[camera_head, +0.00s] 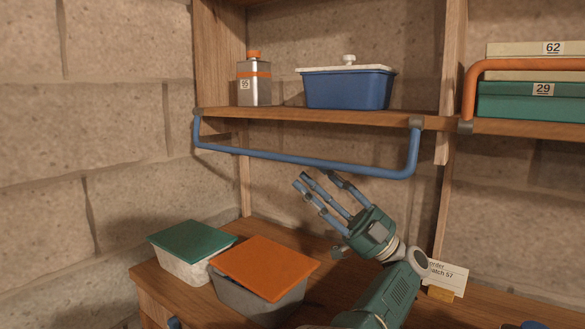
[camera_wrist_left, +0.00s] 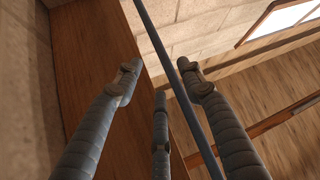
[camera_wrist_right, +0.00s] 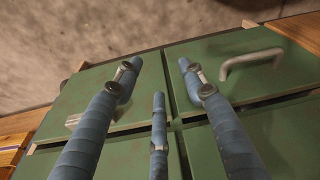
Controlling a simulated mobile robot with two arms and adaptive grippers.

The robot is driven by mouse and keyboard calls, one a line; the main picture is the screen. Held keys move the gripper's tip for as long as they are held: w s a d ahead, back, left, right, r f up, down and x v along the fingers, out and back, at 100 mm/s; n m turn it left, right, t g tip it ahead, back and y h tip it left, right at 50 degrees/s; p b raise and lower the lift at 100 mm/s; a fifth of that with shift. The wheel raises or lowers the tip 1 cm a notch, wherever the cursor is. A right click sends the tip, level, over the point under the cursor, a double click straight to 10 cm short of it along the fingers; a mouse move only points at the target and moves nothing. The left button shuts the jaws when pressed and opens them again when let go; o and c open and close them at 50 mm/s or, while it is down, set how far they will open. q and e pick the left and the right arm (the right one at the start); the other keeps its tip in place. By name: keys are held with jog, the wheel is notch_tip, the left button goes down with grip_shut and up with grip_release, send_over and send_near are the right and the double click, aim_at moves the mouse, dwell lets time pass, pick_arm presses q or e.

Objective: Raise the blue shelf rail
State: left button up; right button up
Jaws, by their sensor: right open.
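The blue shelf rail (camera_head: 300,160) is a bent bar hinged at both ends of the wooden shelf (camera_head: 310,116). It hangs below the shelf's front edge. My left gripper (camera_head: 310,178) is just below the rail's middle, its fingers spread and pointing up toward it, with nothing held. In the left wrist view, the rail (camera_wrist_left: 160,50) runs as a thin slanted bar past the open fingers (camera_wrist_left: 158,80); contact cannot be told. My right gripper (camera_wrist_right: 158,68) is open and empty in the right wrist view, over green drawer fronts.
A blue lidded box (camera_head: 347,90) and a metal flask (camera_head: 254,85) stand on the shelf. A green-lidded tub (camera_head: 183,268) and an orange-lidded tub (camera_head: 250,298) sit on the worktop below. An orange rail (camera_head: 468,92) stands raised on the right shelf.

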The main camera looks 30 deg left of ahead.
aim_at(285, 156)
pick_arm(q)
jog(key=p+x, duration=0.2)
jog(key=x, duration=0.4)
jog(key=shift+s+r, duration=0.2)
jog(key=shift+s+a+r, duration=0.1)
jog(key=shift+a+r, duration=0.3)
jog(key=shift+a, duration=0.1)
pick_arm(e)
jog(key=s+f, duration=0.4)
jog(key=f, duration=0.2)
jog(key=shift+s+d+f+g, duration=0.2)
jog(key=shift+d+f+g, duration=0.1)
jog(key=shift+f, duration=0.1)
pick_arm(q)
grip_shut()
